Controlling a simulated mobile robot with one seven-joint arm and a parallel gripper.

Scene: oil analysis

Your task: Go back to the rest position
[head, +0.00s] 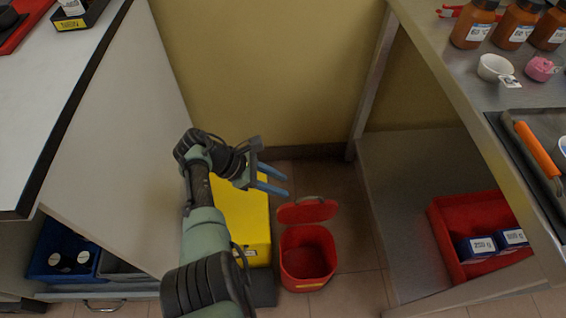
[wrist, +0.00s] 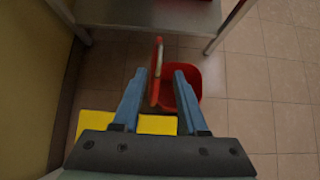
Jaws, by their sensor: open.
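My gripper (head: 275,179) is open with its two blue fingers apart. In the head view it is above the floor, over the right edge of a yellow box and just left of the raised lid of a red bin. In the wrist view my gripper (wrist: 159,90) shows empty, with nothing between the fingertips but the view of the red lid and floor beyond. My arm reaches up from the bottom of the head view. No rest position is marked in either view.
The red bin (head: 307,262) stands open on the floor beside the yellow box (head: 245,220). A white counter (head: 50,85) is at left. A metal table (head: 440,50) with brown bottles (head: 474,25) is at right. A red crate (head: 447,235) sits on its lower shelf. Floor right of the bin is clear.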

